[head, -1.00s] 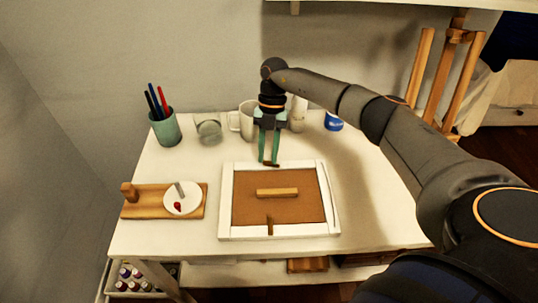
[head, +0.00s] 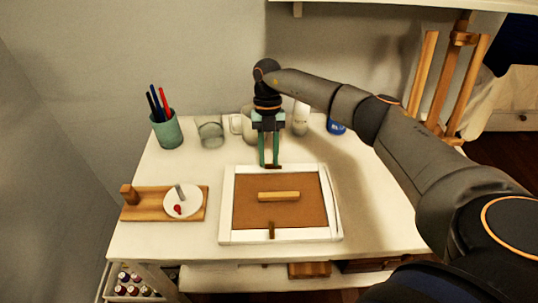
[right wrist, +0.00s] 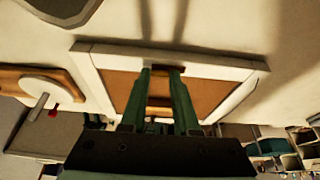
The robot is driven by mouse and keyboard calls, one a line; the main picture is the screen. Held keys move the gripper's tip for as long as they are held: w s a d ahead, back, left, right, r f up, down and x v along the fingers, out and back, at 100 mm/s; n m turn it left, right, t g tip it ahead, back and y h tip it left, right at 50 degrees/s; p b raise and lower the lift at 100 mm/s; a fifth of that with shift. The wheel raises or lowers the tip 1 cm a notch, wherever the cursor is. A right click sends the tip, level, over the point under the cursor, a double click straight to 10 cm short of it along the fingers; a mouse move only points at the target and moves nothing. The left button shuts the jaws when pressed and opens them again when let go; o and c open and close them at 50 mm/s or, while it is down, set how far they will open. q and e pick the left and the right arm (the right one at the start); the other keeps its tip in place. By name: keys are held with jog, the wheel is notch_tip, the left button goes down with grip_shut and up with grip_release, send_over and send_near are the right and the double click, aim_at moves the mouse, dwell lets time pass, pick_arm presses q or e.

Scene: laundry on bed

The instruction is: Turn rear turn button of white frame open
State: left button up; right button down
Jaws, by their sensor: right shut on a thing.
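The white frame (head: 229,205) lies flat on the table with its brown backing (head: 300,212) facing up. Its rear turn button (head: 273,166) is a small dark brown piece at the middle of the far rail, lying roughly along that rail. The front turn button (head: 271,230) points across the near rail onto the backing. My right gripper (head: 269,164) points down at the far rail, shut on the rear turn button. In the right wrist view its green fingers (right wrist: 162,70) are on either side of the button, which they partly hide. My left gripper is not in view.
A wooden block handle (head: 279,196) sits on the middle of the backing. A wooden board (head: 150,212) with a white dish (head: 192,207) is at left. A pen cup (head: 167,132), a glass (head: 211,135) and mugs stand along the back. The table right of the frame is clear.

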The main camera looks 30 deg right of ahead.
jog(key=c, duration=0.6)
grip_release()
jog(key=shift+c, duration=0.2)
jog(key=v, duration=1.2)
jog(key=shift+r, duration=0.25)
jog(key=shift+d+f, duration=0.1)
jog(key=shift+d, duration=0.05)
